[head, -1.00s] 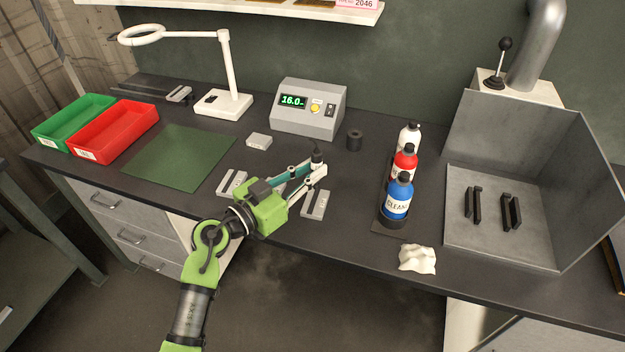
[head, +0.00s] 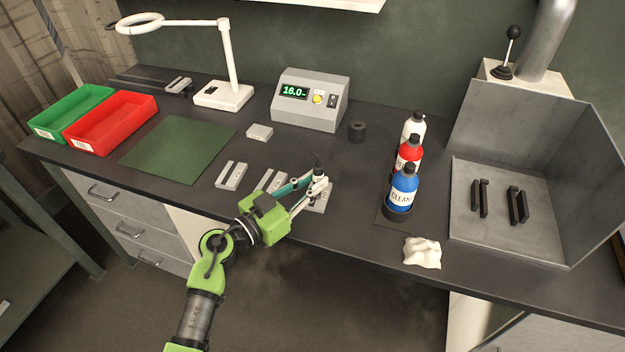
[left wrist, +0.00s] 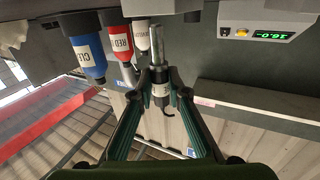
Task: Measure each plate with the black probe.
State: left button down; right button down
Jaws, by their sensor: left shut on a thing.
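My left gripper (head: 314,184) is shut on the black probe (head: 317,163), held upright at the right-hand slotted plate (head: 321,201). I cannot tell if the tip touches that plate. In the left wrist view the probe (left wrist: 160,93) sits between the fingertips, its silver end (left wrist: 156,66) pointing away from its cable. The middle plate (head: 271,179) is partly hidden by the gripper. The left plate (head: 232,175) lies clear on the bench. The grey meter (head: 323,104) shows about 16.0; its display also shows in the left wrist view (left wrist: 270,35). My right gripper is not in view.
A small grey block (head: 260,132) and a black ring holder (head: 357,132) lie before the meter. A green mat (head: 178,150), red bin (head: 112,122) and green bin (head: 68,113) are left. Bottles (head: 402,190) and a crumpled cloth (head: 422,252) stand right.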

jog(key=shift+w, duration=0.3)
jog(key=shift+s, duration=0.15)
pick_arm(q)
jog(key=shift+f, duration=0.25)
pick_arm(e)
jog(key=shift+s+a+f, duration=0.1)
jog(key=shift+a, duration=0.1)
pick_arm(q)
jog(key=shift+f, duration=0.3)
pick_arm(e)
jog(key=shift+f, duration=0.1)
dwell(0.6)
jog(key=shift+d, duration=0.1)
